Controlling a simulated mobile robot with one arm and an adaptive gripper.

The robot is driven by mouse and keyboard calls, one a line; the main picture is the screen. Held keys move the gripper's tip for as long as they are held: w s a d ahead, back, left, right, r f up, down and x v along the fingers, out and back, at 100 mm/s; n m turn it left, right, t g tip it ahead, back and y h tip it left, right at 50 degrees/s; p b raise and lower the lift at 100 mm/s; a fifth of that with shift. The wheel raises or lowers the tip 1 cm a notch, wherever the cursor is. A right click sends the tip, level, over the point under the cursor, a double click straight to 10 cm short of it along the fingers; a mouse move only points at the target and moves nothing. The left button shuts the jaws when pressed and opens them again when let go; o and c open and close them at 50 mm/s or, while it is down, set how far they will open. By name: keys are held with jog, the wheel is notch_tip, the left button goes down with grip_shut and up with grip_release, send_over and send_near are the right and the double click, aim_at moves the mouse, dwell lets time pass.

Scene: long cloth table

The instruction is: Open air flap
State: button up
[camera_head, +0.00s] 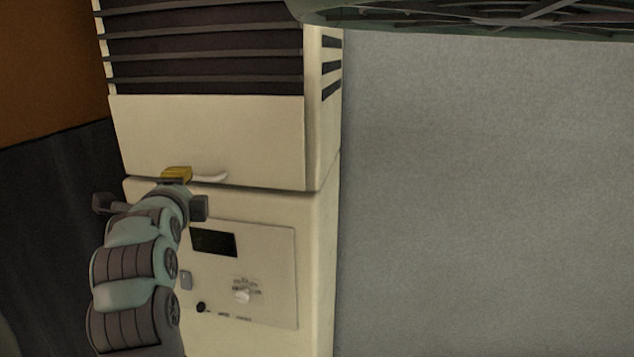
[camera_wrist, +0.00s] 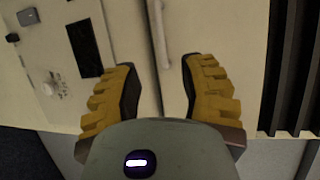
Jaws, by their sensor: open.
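The air flap (camera_head: 215,137) is a cream panel on the front of a tall cream unit, and it lies flush with the front. A pale bar handle (camera_head: 209,177) sits at its lower edge. My gripper (camera_head: 176,174), with yellow ridged fingers, is at the left part of the handle and hides it there. In the wrist view my gripper (camera_wrist: 158,75) is open, with one finger on each side of the line of the handle (camera_wrist: 160,34). The handle lies at and beyond the fingertips; I cannot tell whether they touch it.
Dark slats (camera_head: 205,50) run across the unit above the flap. Below is a control panel (camera_head: 265,270) with a dark display (camera_head: 214,242) and a knob (camera_head: 242,295). A plain grey wall (camera_head: 480,200) is on the right. A dark lattice object (camera_head: 480,15) overhangs the top right.

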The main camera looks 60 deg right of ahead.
aim_at(195, 179)
jog(key=p+x, duration=0.5)
jog(key=x, duration=0.5)
jog(key=shift+w+d, duration=0.2)
jog(key=shift+d, duration=0.05)
jog(key=shift+w+d+f, duration=0.1)
jog(key=shift+w+d, duration=0.2)
jog(key=shift+d, duration=0.05)
jog(key=shift+c, duration=0.2)
grip_shut()
dwell(0.4)
jog(key=shift+f, duration=0.1)
